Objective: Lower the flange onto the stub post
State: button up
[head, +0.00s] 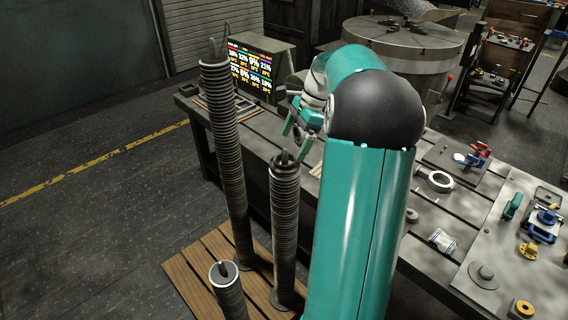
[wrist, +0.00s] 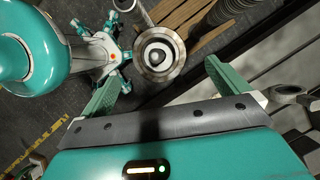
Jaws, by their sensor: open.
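My gripper (head: 300,125) is open, its two green fingers apart at the end of my arm, above the table's left part in the head view. In the wrist view my gripper (wrist: 163,88) shows nothing held between its fingers. Beyond them is a round metal ring top (wrist: 157,52) with a pale inner ring and a dark centre. I cannot tell whether it is a loose flange or which post it is on. In the head view, a pale ring like a flange (head: 440,181) lies on the table. A flat disc with a short stub (head: 485,271) sits nearer the front.
Ribbed stacks on posts stand on a wooden pallet (head: 205,265): a tall one (head: 228,150), a middle one (head: 285,230) near my gripper, and a short one (head: 228,292). The table (head: 410,245) holds clamps and small parts at right. A lit screen (head: 250,68) stands behind.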

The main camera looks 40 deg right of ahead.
aim_at(287, 164)
jog(key=x, duration=0.5)
jog(key=shift+a+f, duration=0.2)
jog(key=shift+a, duration=0.05)
jog(key=c, duration=1.4)
jog(key=shift+r, duration=0.15)
jog(key=shift+c, duration=0.5)
